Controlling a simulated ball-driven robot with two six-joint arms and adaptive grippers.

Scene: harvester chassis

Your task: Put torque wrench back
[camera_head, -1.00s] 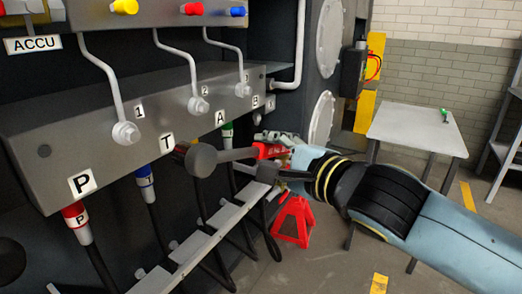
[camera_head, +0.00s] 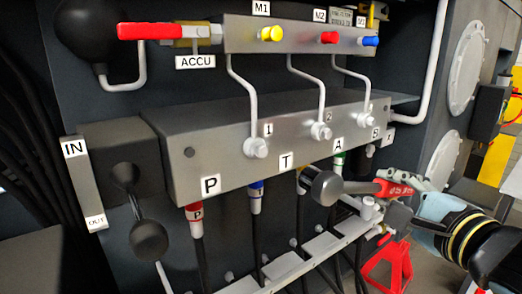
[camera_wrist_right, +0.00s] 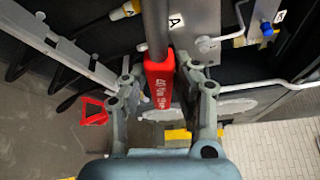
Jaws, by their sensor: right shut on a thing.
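The torque wrench has a dark round head (camera_head: 325,188), a grey shaft and a red handle (camera_head: 393,189). It is held roughly level in front of the lower front of the grey valve block (camera_head: 225,160), near the T and A labels. My right gripper (camera_head: 402,194) is shut on the red handle. In the right wrist view the handle (camera_wrist_right: 159,92) lies between the fingers of the gripper (camera_wrist_right: 160,76), with the shaft running up out of frame; the wrench head is not visible there. My left gripper is not in view.
Several hoses with coloured ends, such as the red one (camera_head: 195,215), hang below the block. A pale rail (camera_head: 265,278) runs below the wrench. A lever with a dark ball (camera_head: 149,240) stands at left. A red jack stand (camera_head: 390,268) is on the floor behind the gripper.

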